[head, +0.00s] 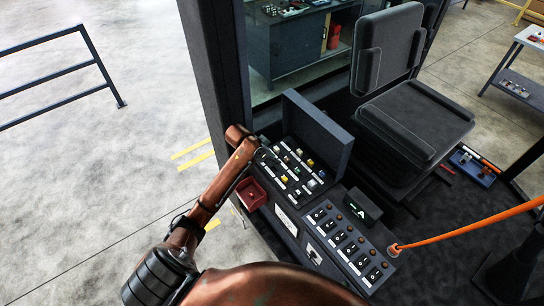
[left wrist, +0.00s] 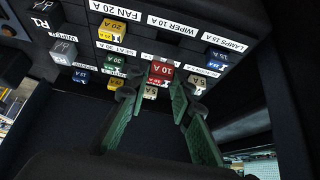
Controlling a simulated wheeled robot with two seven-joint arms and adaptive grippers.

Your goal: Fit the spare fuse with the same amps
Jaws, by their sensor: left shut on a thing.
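My left gripper (head: 266,157) is over the far left part of the open fuse panel (head: 289,208) in the head view. In the left wrist view its green-padded fingers (left wrist: 160,92) are shut on a red fuse (left wrist: 160,73) marked 10 A. The slot by the label WIPER 10 A (left wrist: 178,27) looks dark and empty. I cannot tell whether the red fuse touches the panel. A yellow fuse (left wrist: 114,32) sits by FAN 20 A, and a blue fuse (left wrist: 214,56) by LAMPS 15 A. A green fuse (left wrist: 113,61) sits by SEAT 30 A. My right gripper is not in view.
The raised lid (head: 318,135) stands behind the fuse panel. A small red tray (head: 252,193) is at its left side. An orange cable (head: 460,228) crosses right, below the seat (head: 415,115).

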